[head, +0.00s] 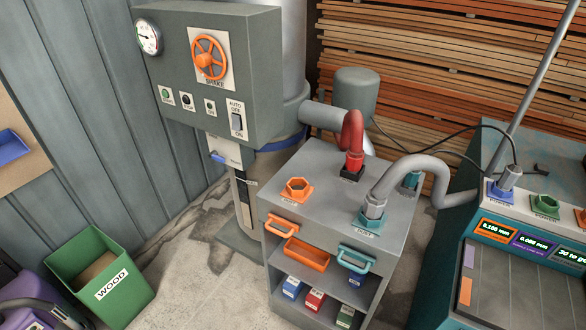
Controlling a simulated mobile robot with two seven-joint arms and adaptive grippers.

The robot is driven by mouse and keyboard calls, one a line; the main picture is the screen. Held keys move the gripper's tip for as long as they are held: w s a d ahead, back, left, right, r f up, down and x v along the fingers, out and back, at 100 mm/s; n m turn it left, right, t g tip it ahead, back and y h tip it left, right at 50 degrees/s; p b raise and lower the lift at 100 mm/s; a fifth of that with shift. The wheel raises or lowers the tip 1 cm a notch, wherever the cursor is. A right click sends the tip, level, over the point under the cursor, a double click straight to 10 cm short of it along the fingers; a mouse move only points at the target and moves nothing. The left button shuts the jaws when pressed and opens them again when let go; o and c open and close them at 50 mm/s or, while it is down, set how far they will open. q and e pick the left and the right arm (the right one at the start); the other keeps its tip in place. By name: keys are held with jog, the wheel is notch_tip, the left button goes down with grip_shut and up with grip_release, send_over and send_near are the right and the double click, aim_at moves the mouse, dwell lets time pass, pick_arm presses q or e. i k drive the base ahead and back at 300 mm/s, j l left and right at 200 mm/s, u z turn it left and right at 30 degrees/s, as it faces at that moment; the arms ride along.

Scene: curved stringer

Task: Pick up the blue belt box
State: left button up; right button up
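A small blue box (292,286) with a pale label stands on the lower open shelf of the grey cabinet (335,222), at the left of a row. The label's print is too small to read, so I cannot tell for sure that it is the belt box. A red box (315,299) and a green box (345,316) stand to its right on the same shelf. Another blue thing (355,281) shows partly, further right behind the cabinet's front. Neither of my grippers is in view.
Above the boxes are an orange tray (306,254) and a teal handle (355,258). A green WOOD bin (98,276) stands on the floor at left. A teal machine (520,220) is at right. Floor left of the cabinet is clear.

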aim_at(292, 287)
jog(key=i+j, duration=0.15)
jog(key=j, duration=0.15)
jog(key=i+j, duration=0.15)
jog(key=j, duration=0.2)
jog(key=i+j, duration=0.15)
jog(key=j, duration=0.15)
jog(key=i+j+z, duration=0.1)
jog(key=j+z, duration=0.2)
jog(key=z, duration=0.15)
jog(key=j+z, duration=0.35)
jog(key=z, duration=0.8)
jog(key=i+j, duration=0.05)
